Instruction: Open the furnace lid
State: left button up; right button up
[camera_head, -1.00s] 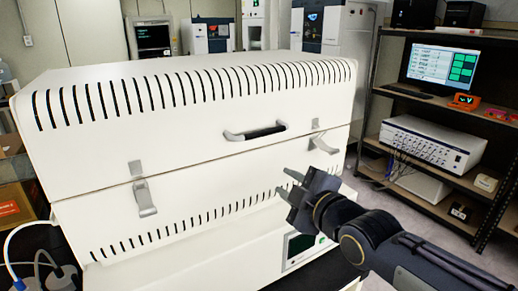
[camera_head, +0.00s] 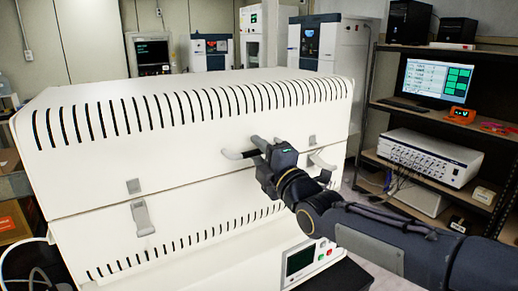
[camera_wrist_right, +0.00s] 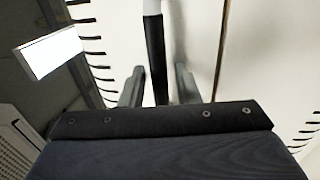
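The furnace is a large white slotted box whose lid (camera_head: 200,140) sits down on the lower body (camera_head: 190,225), with a thin seam between them. The lid handle (camera_head: 235,154) is on the front, partly hidden by my right gripper (camera_head: 262,146). In the right wrist view the handle (camera_wrist_right: 157,55) runs between the two fingers of the right gripper (camera_wrist_right: 158,86), with gaps on both sides, so it is open around the handle. The left latch (camera_head: 142,217) hangs below its catch plate (camera_head: 133,186), apart from it. The right latch (camera_head: 322,162) tilts outward below its plate (camera_head: 312,140). My left gripper is not in view.
A shelf rack at the right holds a monitor (camera_head: 436,80) and a white instrument box (camera_head: 430,157). A control panel (camera_head: 300,262) is on the furnace's lower front. Cabinets and instruments (camera_head: 325,42) stand behind. The space above the lid is clear.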

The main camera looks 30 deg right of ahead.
grip_shut()
